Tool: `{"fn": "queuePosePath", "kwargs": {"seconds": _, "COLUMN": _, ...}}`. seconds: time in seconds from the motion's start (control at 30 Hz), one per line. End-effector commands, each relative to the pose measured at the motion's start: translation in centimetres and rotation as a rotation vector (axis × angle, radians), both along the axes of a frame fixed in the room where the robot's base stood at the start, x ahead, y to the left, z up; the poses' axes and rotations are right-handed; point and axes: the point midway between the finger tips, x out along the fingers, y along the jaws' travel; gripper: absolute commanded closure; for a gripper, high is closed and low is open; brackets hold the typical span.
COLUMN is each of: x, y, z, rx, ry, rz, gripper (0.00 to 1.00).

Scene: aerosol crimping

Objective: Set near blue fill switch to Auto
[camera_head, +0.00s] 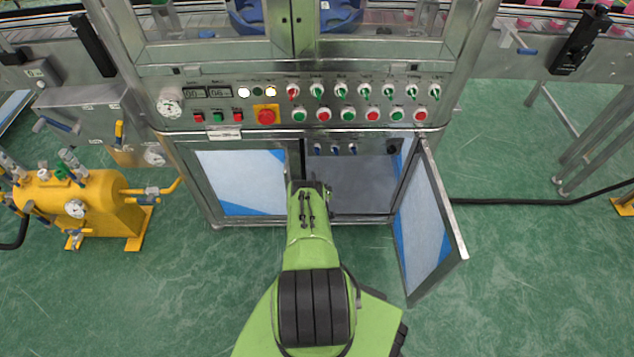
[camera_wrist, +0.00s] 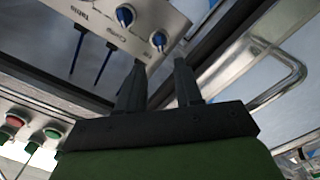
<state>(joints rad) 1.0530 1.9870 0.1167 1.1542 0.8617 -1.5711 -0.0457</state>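Several small blue switches (camera_head: 335,149) sit in a row inside the open lower cabinet of the machine in the head view. In the wrist view, one blue knob (camera_wrist: 125,15) and a second blue knob (camera_wrist: 158,40) show on a pale metal panel (camera_wrist: 175,18). I cannot tell which is the near fill switch, and their setting labels are not readable. My gripper (camera_wrist: 158,64) has its two black fingers apart with nothing between them; the fingertips lie just below the second knob in the picture. In the head view my gripper (camera_head: 312,186) is at the cabinet opening, partly hidden by my arm.
The cabinet's right door (camera_head: 425,215) stands open; the left door (camera_head: 240,180) is shut. Above is a control panel (camera_head: 215,118) with several red and green buttons and switches. A yellow tank (camera_head: 85,205) stands at the left.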

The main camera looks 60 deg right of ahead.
Motion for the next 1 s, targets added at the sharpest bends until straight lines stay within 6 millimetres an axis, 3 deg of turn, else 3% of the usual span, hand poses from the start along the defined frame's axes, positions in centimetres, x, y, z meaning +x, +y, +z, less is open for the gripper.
{"fn": "queuePosePath", "kwargs": {"seconds": 0.1, "x": -1.7, "y": 2.9, "z": 0.5, "rx": 0.007, "ry": 0.000, "rz": -0.005, "gripper": 0.65}}
{"fn": "queuePosePath", "kwargs": {"seconds": 0.3, "x": -3.1, "y": 5.8, "z": -0.1, "rx": 0.003, "ry": 0.000, "rz": -0.001, "gripper": 0.65}}
{"fn": "queuePosePath", "kwargs": {"seconds": 1.0, "x": -3.2, "y": 6.2, "z": 0.0, "rx": 0.000, "ry": 0.001, "rz": 0.000, "gripper": 0.65}}
